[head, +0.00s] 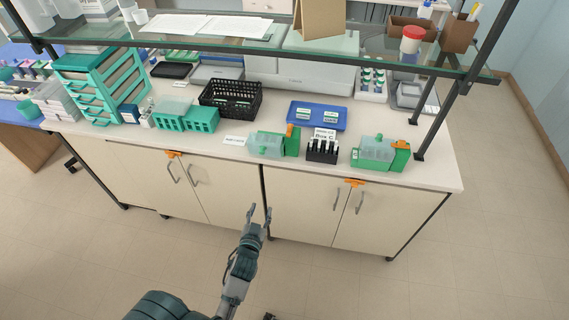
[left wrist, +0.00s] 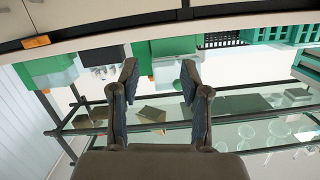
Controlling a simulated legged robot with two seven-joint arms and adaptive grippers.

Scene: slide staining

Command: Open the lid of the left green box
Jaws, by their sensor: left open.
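The left green box (head: 268,146) stands on the white counter near its front edge, with a pale translucent lid, a green knob on top and an orange part at its right end. The lid looks closed. My left gripper (head: 260,209) is open and empty in front of the cabinets, short of the box and not touching it. In the left wrist view, which looks upside down, the box (left wrist: 166,47) shows beyond and between the spread fingers (left wrist: 159,72). A similar right green box (head: 376,154) stands further right. My right gripper is not in view.
A dark vial rack with a "Box C" card (head: 322,152) stands between the green boxes. A blue tray (head: 317,115) and a black basket (head: 230,102) lie behind. Teal racks (head: 201,122) stand left. A glass shelf (head: 190,40) and its posts are above the counter.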

